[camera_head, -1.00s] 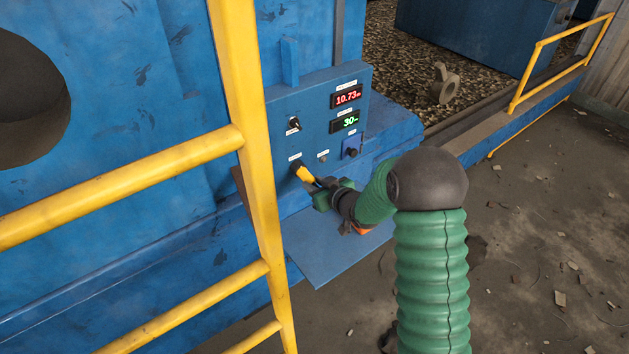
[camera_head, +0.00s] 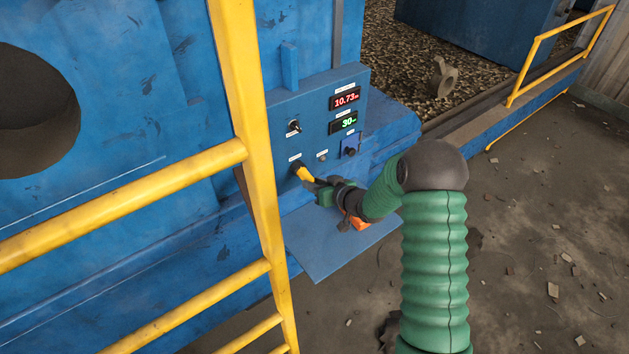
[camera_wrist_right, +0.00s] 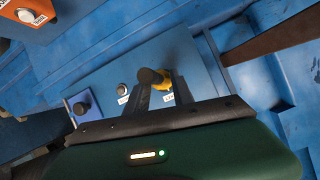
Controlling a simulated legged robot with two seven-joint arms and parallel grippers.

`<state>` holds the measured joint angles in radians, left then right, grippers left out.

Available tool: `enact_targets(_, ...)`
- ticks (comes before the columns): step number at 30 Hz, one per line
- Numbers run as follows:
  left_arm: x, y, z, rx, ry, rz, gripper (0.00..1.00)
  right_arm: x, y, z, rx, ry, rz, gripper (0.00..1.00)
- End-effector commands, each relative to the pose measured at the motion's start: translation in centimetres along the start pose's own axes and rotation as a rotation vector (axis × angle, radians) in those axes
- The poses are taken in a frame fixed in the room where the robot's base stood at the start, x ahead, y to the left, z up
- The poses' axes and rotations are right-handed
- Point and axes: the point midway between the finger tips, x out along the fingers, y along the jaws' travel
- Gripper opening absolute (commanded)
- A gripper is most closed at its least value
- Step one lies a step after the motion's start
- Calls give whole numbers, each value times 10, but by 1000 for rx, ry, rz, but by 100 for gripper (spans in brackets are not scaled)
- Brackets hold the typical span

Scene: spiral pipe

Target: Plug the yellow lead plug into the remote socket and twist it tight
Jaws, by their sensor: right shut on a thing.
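The yellow lead plug (camera_head: 305,174) is at the lower left of the blue control panel, its dark end at the round remote socket (camera_head: 297,165). How far it is seated, I cannot tell. My right gripper (camera_head: 315,184) is at the plug from the lower right, shut on it. In the right wrist view the plug (camera_wrist_right: 161,80) shows between the fingertips, partly hidden by them, with a dark round end facing the camera.
The panel (camera_head: 283,125) carries a red display (camera_head: 345,98), a green display (camera_head: 344,122), a toggle switch (camera_head: 294,127) and a dark knob (camera_head: 349,152). A blue shelf (camera_head: 325,255) juts out below. A yellow ladder-like rail (camera_head: 246,140) stands close on the left. Littered floor lies at right.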

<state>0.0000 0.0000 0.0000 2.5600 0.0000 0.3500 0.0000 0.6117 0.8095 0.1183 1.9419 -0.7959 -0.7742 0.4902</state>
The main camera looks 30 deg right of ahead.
Motion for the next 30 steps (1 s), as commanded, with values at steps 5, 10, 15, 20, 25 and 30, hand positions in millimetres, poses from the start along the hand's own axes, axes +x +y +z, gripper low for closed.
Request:
enact_targets(5, -11, 0, -3, 0, 0, 0, 36, -2, 2, 2, 46, -13, -15, 0)
enact_targets(10, -20, 0, -5, 0, 0, 0, 36, -2, 2, 2, 91, -16, -37, 0)
enact_targets(15, -28, 0, -7, 0, 0, 0, 36, -2, 2, 2, 137, -20, -59, 0)
enact_targets(20, -36, 0, -8, 0, 0, 0, 36, -2, 3, 1, 185, -24, -80, 0)
enact_targets(25, -44, 0, -10, 0, 0, 0, 36, -2, 3, 1, 240, -27, -106, 0)
enact_targets(30, -42, 0, -10, 0, 0, 0, 36, -1, 3, 2, 247, -26, -112, 46)
